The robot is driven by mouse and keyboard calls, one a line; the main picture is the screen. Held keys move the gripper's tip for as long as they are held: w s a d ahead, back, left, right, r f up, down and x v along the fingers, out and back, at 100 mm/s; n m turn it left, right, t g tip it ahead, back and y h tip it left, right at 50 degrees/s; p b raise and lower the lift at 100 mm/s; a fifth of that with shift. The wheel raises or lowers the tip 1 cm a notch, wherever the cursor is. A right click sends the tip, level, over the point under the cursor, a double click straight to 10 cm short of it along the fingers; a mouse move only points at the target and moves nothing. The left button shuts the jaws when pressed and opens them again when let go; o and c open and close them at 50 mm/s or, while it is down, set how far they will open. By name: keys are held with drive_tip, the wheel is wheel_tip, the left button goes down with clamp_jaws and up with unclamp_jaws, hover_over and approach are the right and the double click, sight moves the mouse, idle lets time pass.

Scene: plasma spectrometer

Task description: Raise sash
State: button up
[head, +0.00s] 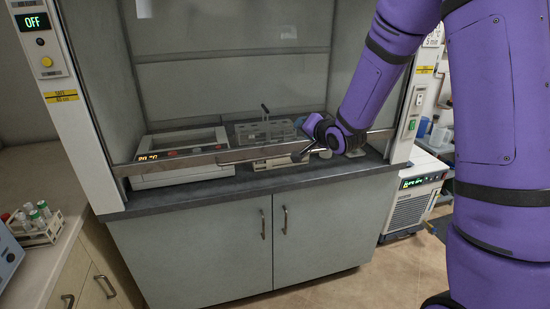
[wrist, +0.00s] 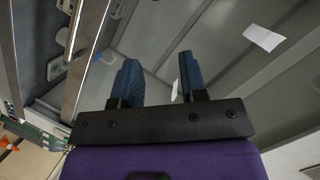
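The fume hood's sash is a glass pane with a metal bottom rail (head: 200,159) running across the hood opening in the head view. The rail sits low, a little above the dark worktop. A metal rail, likely this one, also runs along the left of the wrist view (wrist: 88,65). My gripper (head: 309,141) is at the right half of the rail, close to it; the head view does not show clearly whether they touch. In the wrist view, the two blue fingers of my gripper (wrist: 160,78) are apart with nothing visible between them.
Inside the hood are a white instrument (head: 180,178) with a lit display and a rack (head: 265,133). A control panel reading OFF (head: 35,30) is on the left post. A tube rack (head: 38,230) stands on the left counter. A chiller (head: 412,195) stands right of the cabinet.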

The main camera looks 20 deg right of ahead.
wheel_tip(320, 180, down, 10)
drive_tip(key=w+a+m+t+y, duration=0.2)
drive_tip(key=y, duration=0.1)
drive_tip(key=m+t+y, duration=0.2)
drive_tip(key=m, duration=0.1)
approach(275, 157)
drive_tip(key=x, duration=1)
drive_tip(key=shift+w+d+f, duration=0.1)
drive_tip(key=shift+w+f, duration=0.1)
drive_tip(key=shift+w, duration=0.1)
clamp_jaws()
